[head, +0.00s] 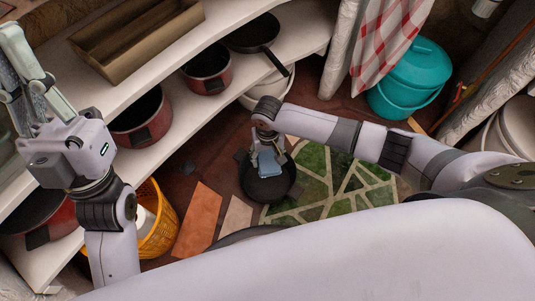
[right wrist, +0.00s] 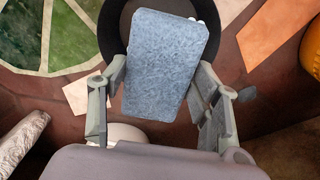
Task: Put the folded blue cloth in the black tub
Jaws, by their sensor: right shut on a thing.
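The folded blue cloth (head: 267,163) is a flat, light-blue block gripped in my right gripper (head: 268,147). In the right wrist view, the cloth (right wrist: 165,65) sits between the two fingers and fills the space between them. The round black tub (head: 268,190) stands on the floor. The cloth overlaps its opening in the head view, and the tub's rim (right wrist: 112,28) shows behind the cloth in the right wrist view. I cannot tell how high the cloth is above its bottom. My left gripper (head: 18,70) is at the left edge, away from both, its fingers partly cut off.
Shelves on the left hold red pots (head: 148,118), a frying pan (head: 255,34) and a wooden tray (head: 135,42). A yellow basket (head: 158,222) stands below them. A turquoise bucket (head: 413,75) is at the back right. A green patterned mat (head: 335,180) lies right of the tub.

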